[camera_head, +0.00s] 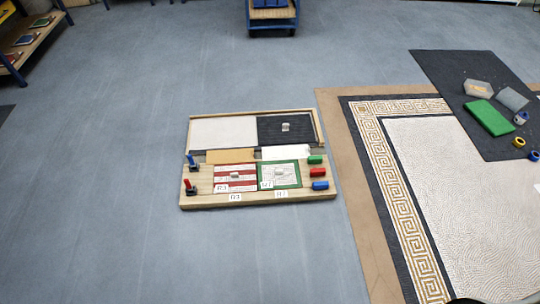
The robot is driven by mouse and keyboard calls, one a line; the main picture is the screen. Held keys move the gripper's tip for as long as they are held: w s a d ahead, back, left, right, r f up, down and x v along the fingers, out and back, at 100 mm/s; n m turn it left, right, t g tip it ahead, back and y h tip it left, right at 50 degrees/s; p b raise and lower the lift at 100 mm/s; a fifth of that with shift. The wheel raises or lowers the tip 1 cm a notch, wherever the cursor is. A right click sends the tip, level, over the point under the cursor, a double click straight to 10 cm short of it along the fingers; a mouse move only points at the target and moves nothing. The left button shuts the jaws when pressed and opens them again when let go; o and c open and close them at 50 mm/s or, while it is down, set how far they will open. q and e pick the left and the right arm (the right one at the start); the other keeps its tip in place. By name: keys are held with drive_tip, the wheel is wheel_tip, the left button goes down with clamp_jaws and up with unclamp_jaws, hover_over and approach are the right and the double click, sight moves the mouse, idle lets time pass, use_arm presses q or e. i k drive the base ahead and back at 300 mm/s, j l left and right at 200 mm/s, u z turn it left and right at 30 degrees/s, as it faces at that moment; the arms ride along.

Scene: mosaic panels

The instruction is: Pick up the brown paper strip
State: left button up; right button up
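A tan-brown strip (231,156), which looks like the brown paper strip, lies flat on the wooden board (258,202) on the floor. It lies below a pale grey panel (222,132) and above a red-and-white striped panel (222,178). A white strip (286,152) lies to its right, beside it. Neither of my grippers shows in the head view. A small dark shape cuts the bottom edge at the right, and I cannot tell what it is.
The board also holds a black panel (270,129), a green-framed panel (297,172), clamps (190,187) and coloured blocks (318,172). A large mosaic (470,200) with a brown border lies right. A dark mat (455,75) carries several tools.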

sight(245, 154)
drive_tip(key=i+z, duration=0.5)
drive_tip(key=i, duration=1.25)
drive_tip(key=j, duration=0.05)
